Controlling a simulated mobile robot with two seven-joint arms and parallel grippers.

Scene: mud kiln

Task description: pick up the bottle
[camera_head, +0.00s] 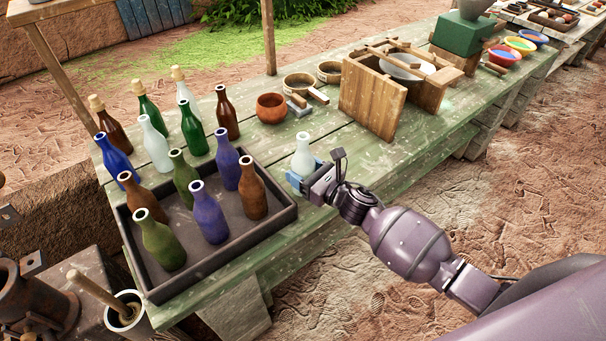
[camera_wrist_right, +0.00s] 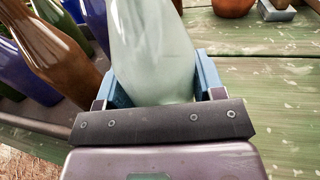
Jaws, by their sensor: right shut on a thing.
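A pale, whitish-green bottle (camera_head: 303,155) stands upright between the blue fingers of my right gripper (camera_head: 303,178), over the green table to the right of the dark tray. In the right wrist view the bottle (camera_wrist_right: 150,55) fills the space between the two blue fingers (camera_wrist_right: 155,90), which are shut on its lower body. Its base is hidden by the gripper, so I cannot tell whether it touches the table. My left gripper is not in view.
A dark tray (camera_head: 222,254) with several coloured bottles stands to the left on the green table (camera_head: 345,205). More bottles stand behind it. An orange pot (camera_head: 271,107) and a wooden box frame (camera_head: 371,98) are farther back.

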